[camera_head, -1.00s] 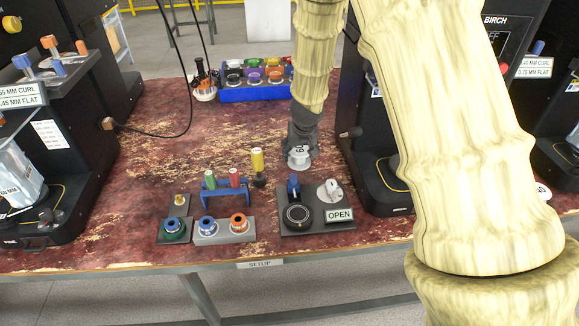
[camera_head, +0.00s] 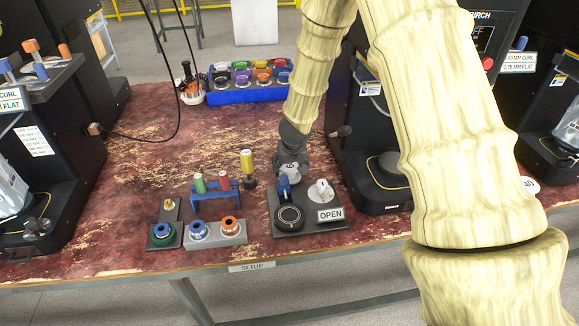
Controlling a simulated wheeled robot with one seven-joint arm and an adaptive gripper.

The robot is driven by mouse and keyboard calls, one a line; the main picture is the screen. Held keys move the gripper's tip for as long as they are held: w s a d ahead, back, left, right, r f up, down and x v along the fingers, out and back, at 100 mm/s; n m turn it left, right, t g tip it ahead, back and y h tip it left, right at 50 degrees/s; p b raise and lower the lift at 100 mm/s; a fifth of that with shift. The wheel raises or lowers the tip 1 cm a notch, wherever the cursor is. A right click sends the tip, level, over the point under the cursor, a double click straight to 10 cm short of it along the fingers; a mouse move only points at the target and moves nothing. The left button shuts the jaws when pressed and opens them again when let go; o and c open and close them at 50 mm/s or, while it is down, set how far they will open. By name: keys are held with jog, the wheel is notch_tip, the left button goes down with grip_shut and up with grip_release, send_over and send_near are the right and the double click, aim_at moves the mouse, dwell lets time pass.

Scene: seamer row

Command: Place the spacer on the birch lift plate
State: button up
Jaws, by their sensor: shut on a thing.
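My gripper (camera_head: 288,158) points down at the end of my pale arm, above the back of the dark fixture with the OPEN sign. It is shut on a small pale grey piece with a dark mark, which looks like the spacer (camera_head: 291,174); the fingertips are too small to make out. A blue knob (camera_head: 284,187) shows just below it, and I cannot tell whether they touch. The Birch machine (camera_head: 480,38) stands to the right, partly behind my arm. Its round dark lift plate (camera_head: 389,163) shows low inside a yellow outline, left of my arm, with nothing seen on it.
The fixture (camera_head: 330,230) carries a black disc and a grey knob. Left of it stand a blue rack (camera_head: 216,190) with green and red pieces, a yellow-topped piece (camera_head: 247,163) and a grey ring tray (camera_head: 220,239). A blue bin (camera_head: 245,97) and a cable lie farther back.

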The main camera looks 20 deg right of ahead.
jog(key=o, duration=1.1)
jog(key=shift+f, duration=0.1)
